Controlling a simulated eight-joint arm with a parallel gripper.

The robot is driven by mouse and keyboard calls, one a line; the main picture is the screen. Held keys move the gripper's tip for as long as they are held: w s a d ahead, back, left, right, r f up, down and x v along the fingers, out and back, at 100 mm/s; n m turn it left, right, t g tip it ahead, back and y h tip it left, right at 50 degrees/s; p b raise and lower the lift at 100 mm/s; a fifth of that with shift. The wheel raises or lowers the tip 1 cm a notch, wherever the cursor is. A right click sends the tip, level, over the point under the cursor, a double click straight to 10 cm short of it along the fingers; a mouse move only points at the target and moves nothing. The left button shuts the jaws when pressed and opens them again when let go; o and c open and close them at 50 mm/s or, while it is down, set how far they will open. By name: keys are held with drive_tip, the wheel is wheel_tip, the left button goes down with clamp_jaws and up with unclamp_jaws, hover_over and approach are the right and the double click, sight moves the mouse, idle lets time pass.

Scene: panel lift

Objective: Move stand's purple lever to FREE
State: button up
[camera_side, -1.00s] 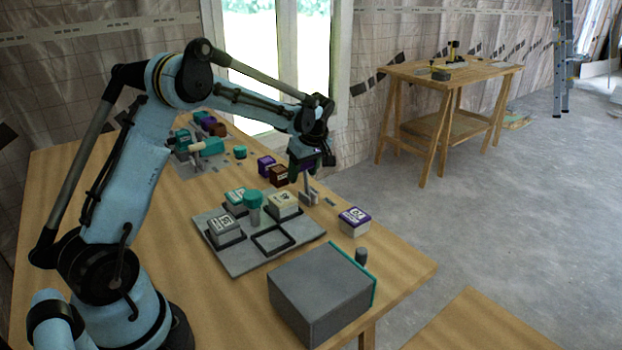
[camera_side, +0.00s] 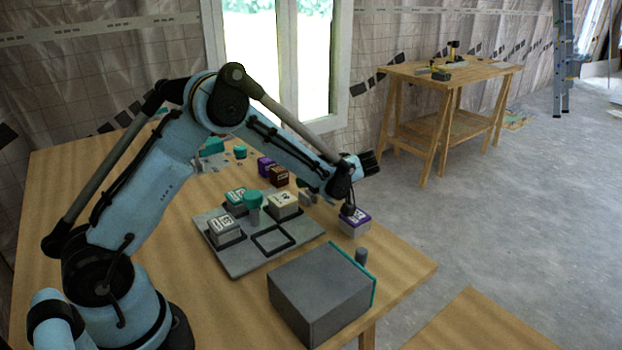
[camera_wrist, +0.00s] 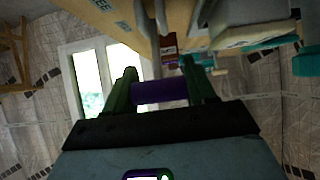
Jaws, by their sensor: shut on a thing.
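The purple lever (camera_wrist: 160,92) lies between the two dark green fingers of my gripper (camera_wrist: 160,75) in the wrist view, and the gripper is shut on it. The lever shows as a horizontal bar there. In the side view my wrist is over the right edge of the table and hides the lever and fingers. The grey stand (camera_side: 307,198) shows only in part, left of my wrist.
The grey tray (camera_side: 225,262), with several blocks, lies to the left. A large grey box (camera_side: 318,295) is at the front. Purple (camera_side: 266,166) and brown (camera_side: 279,176) blocks stand behind the tray.

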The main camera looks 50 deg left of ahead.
drive_tip(key=shift+d, duration=0.1)
idle(0.3)
drive_tip(key=o, duration=1.4)
drive_tip(key=v, duration=1.2)
drive_tip(key=shift+d, duration=0.1)
drive_tip(key=s+d+m+t+h, duration=0.2)
drive_tip(key=s+m+h, duration=0.1)
drive_tip(key=s+m, duration=0.3)
drive_tip(key=s+d+r+m+t+h, duration=0.1)
drive_tip(key=s+d+m+t+h, duration=0.1)
drive_tip(key=s+m+h, duration=0.2)
drive_tip(key=s+d+m+t+h, duration=0.2)
drive_tip(key=s+m+t+h, duration=0.1)
drive_tip(key=s+m, duration=0.4)
drive_tip(key=shift+s+r+m+h, duration=0.3)
drive_tip(key=shift+m+h, duration=0.2)
drive_tip(key=shift+h, duration=0.1)
